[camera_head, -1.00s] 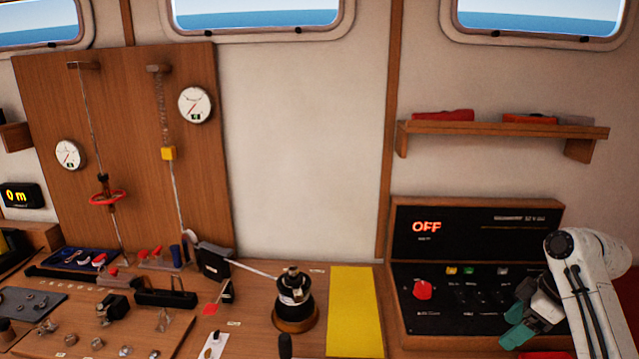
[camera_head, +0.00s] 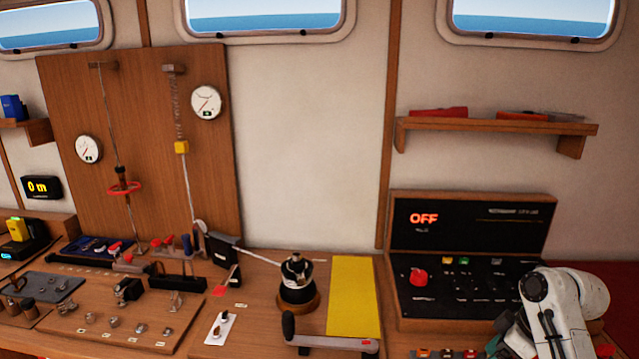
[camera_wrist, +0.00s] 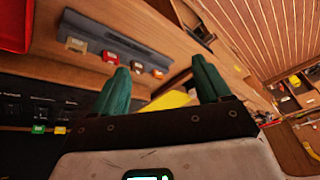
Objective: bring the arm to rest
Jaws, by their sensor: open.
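My arm shows at the lower right in the head view, in front of the control panel. In the wrist view my gripper (camera_wrist: 160,85) has its two green fingers spread apart, with nothing held between them. In the head view the fingers are mostly hidden behind my arm and the bottom edge. The black control panel (camera_head: 450,285) beside my arm has a red knob (camera_head: 418,276) and a display (camera_head: 424,218) that reads OFF.
A black winch drum (camera_head: 298,282) stands on the bench left of a yellow mat (camera_head: 352,285). A handle (camera_head: 325,341) lies in front of them. A wooden shelf (camera_head: 490,127) hangs above the panel. A wooden board (camera_head: 140,150) with gauges stands at the left.

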